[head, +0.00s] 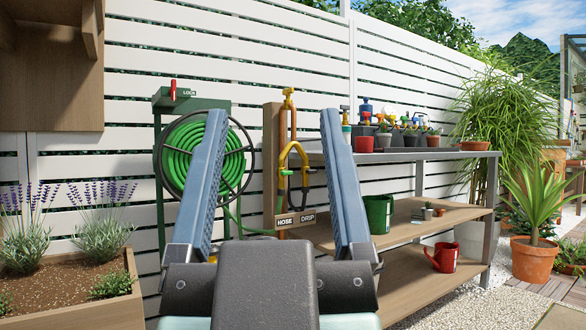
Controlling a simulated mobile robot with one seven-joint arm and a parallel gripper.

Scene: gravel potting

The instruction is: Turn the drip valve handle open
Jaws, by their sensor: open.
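A wooden post (271,150) carries yellow and green tap fittings (291,160) with a copper-coloured pipe above them. At its foot is a sign with the labels HOSE and DRIP (308,219), DRIP on the right. The fittings are small, and I cannot tell which part is the drip valve handle or how it is turned. My gripper (273,115) is open, its two blue fingers spread wide in the foreground. The post and fittings show between the fingers, beyond them. Nothing is seen between the jaws, and I see no contact with the valve.
A green hose reel (198,158) stands left of the post, partly behind the left finger. A potting bench (462,155) with pots and a green bucket (378,213) stands to the right. A lavender planter (122,305) is at the left. A white slatted fence (240,60) closes the back.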

